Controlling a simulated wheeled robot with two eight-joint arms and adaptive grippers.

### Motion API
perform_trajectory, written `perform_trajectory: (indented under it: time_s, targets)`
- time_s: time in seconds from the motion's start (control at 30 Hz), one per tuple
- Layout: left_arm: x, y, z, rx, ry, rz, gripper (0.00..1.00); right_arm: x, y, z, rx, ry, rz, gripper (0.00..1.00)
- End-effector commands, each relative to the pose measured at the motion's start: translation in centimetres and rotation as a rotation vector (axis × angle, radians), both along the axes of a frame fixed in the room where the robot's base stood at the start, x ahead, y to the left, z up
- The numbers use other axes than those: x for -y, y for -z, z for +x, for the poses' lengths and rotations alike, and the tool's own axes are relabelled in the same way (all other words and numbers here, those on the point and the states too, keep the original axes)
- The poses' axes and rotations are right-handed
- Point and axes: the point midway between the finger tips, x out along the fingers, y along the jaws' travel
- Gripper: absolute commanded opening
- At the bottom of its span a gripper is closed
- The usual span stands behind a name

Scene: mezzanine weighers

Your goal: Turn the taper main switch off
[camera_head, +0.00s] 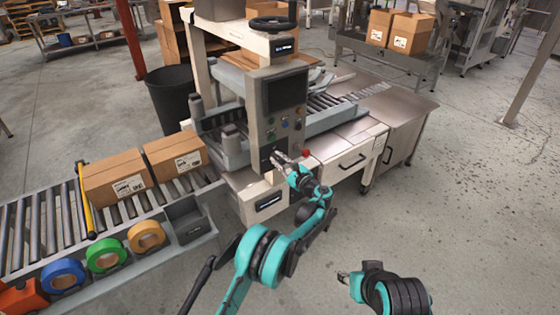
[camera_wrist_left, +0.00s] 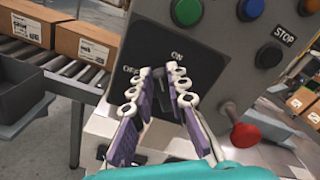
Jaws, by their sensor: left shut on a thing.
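The taper (camera_head: 270,115) stands at the end of the roller conveyor, with its grey control panel facing me. The main switch's black plate (camera_wrist_left: 143,45) shows in the left wrist view, with ON marked at its top right and OFF at its left. My left gripper (camera_head: 280,158) is at the panel's lower part; in the left wrist view its fingers (camera_wrist_left: 163,84) are shut on the main switch's handle. The fingers mostly hide the handle, so I cannot tell which mark it points to. My right gripper (camera_head: 344,277) is low at the front, apart from the taper; its jaw opening is unclear.
A red button (camera_wrist_left: 245,135) sticks out right of the switch, below the STOP label (camera_wrist_left: 285,35). Two cartons (camera_head: 115,177) stand on the conveyor at left. Floor at right is clear.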

Motion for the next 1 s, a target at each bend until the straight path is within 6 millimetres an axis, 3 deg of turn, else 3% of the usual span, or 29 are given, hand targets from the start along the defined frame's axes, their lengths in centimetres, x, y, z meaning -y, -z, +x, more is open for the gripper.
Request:
perform_trajectory:
  time_s: [1.0]
  targets:
    - [-0.9, 1.9, -0.6, 0.508, -0.001, -0.699, 0.00, 0.0, 2.4, 0.0, 0.000, 0.000, 0.000, 0.40]
